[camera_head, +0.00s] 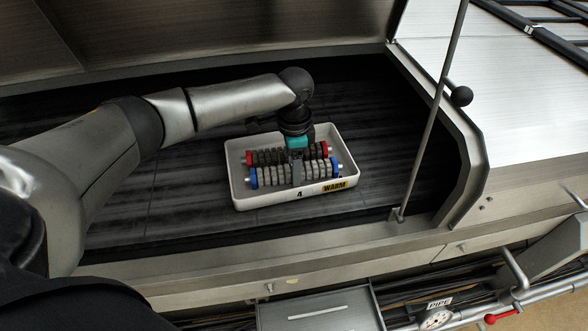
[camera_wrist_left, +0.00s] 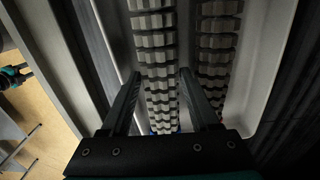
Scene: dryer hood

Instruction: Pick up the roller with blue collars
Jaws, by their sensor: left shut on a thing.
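The roller with blue collars (camera_head: 270,177) lies along the near side of a white tray (camera_head: 240,196). It is a row of pale grey ribbed segments with a blue collar at each end. My left gripper (camera_head: 297,173) reaches down over its middle. In the left wrist view the fingers (camera_wrist_left: 158,88) stand on either side of this roller (camera_wrist_left: 159,72) and are shut on it. The roller still appears to be within the tray. A second roller with red collars (camera_head: 325,149) and darker segments lies parallel behind it, partly hidden by the gripper.
The tray carries a "WARM" label and a 4. It stands on a dark slatted surface under a metal hood. What looks like my right gripper (camera_wrist_left: 16,75) shows at the left edge of the wrist view.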

